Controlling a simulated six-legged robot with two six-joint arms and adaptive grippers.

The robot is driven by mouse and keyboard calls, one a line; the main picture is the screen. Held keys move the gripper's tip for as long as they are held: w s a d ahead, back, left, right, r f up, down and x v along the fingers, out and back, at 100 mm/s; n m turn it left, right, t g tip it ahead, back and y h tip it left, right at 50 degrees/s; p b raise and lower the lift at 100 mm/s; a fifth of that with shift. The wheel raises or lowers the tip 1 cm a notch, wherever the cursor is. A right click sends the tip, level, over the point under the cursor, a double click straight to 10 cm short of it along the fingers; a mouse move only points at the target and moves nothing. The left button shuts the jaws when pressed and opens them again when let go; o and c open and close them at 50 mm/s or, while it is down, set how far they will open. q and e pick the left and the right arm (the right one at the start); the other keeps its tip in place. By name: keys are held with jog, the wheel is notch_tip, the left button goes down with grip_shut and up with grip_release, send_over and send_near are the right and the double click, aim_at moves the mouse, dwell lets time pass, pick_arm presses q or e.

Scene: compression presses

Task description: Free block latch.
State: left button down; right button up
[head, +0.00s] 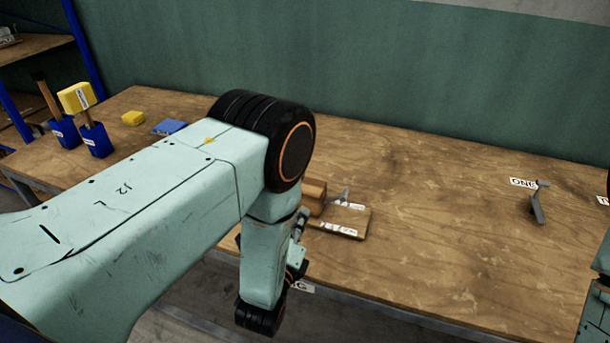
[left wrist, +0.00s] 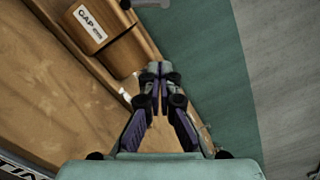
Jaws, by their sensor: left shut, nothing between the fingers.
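A brown wooden block (head: 314,193) sits on a wooden base board (head: 352,222) with white labels, near the front edge of the table. A grey lever-like piece (head: 341,198) stands beside the block; I take it for the latch. In the left wrist view, a wooden block (left wrist: 122,52) lies beside a piece with a white label reading "CAP" (left wrist: 90,24). A grey part (left wrist: 150,3) shows at the top edge. My left gripper (left wrist: 154,70) is shut and empty, its tips just right of the wooden block; contact is unclear. My left arm partly hides the block in the head view.
A grey bracket-like lever (head: 537,202) stands at the right by a label. Blue holders (head: 96,140), one with a yellow-headed tool, a yellow block (head: 133,118) and a blue piece (head: 169,127) are at the left. The middle right of the table (head: 450,220) is clear.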

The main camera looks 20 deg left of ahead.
aim_at(313, 196)
pick_arm(q)
jog(key=w, duration=0.9)
jog(key=shift+w+a+r+p, duration=0.15)
jog(key=shift+w+r+p, duration=0.2)
jog(key=shift+w, duration=0.05)
jog(key=shift+w+a+r+p, duration=0.2)
jog(key=shift+a+r+p, duration=0.1)
jog(key=shift+a, duration=0.2)
jog(key=shift+w+a+r+p, duration=0.2)
jog(key=shift+a+r, duration=0.1)
jog(key=shift+a, duration=0.2)
jog(key=shift+a+r, duration=0.2)
jog(key=shift+a, duration=0.05)
jog(key=shift+s+a+r, duration=0.2)
jog(key=shift+a, duration=0.2)
jog(key=shift+w+d+f, duration=0.1)
jog(key=shift+w+d, duration=0.05)
jog(key=shift+w, duration=0.1)
